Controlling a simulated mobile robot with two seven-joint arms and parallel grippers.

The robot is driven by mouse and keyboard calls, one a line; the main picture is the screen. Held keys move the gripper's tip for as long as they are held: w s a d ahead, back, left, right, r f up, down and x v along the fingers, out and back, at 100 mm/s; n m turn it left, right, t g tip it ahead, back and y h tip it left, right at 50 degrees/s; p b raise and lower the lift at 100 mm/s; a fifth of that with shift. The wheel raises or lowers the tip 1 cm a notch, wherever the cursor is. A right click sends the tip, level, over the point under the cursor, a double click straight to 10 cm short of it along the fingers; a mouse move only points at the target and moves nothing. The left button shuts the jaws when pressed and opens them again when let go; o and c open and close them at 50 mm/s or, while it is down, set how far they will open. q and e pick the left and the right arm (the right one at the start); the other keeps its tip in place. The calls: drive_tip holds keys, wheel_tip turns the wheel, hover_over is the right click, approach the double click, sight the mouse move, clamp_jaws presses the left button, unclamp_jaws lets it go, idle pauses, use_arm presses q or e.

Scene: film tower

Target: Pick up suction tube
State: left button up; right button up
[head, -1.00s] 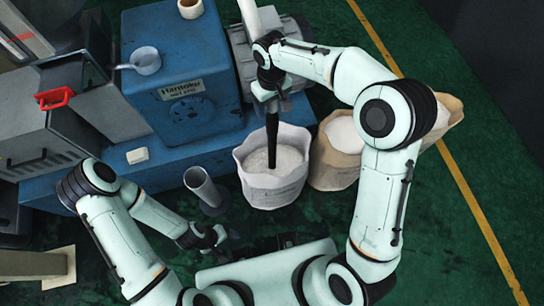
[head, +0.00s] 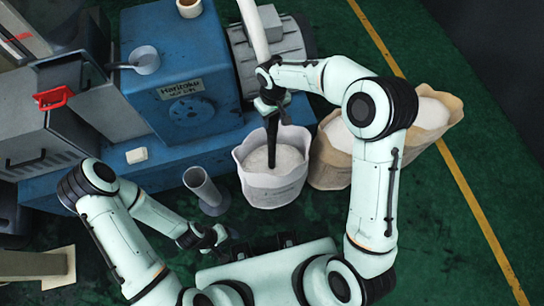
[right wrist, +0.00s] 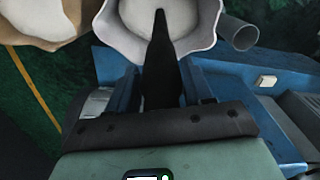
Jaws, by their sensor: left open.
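The suction tube (head: 271,146) is a dark, tapering nozzle on a pale hose (head: 254,32). It stands nearly upright, its tip over or in the white material in an open white sack (head: 268,190); I cannot tell whether it touches. My right gripper (head: 270,104) is shut on its upper part. In the right wrist view, the dark tube (right wrist: 160,68) runs between the two fingers toward the sack (right wrist: 118,28). My left gripper (head: 214,240) is open and empty, low in the head view, well apart from the tube.
A grey, open-topped cylinder (head: 203,188) stands left of the sack. A blue machine (head: 185,70) with a small pan (head: 144,62) is behind. Brown sacks (head: 328,170) stand right of the white one. Green floor is free beyond the yellow line (head: 460,185).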

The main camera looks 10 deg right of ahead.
clamp_jaws()
drive_tip(key=shift+r, duration=0.15)
idle(1.0)
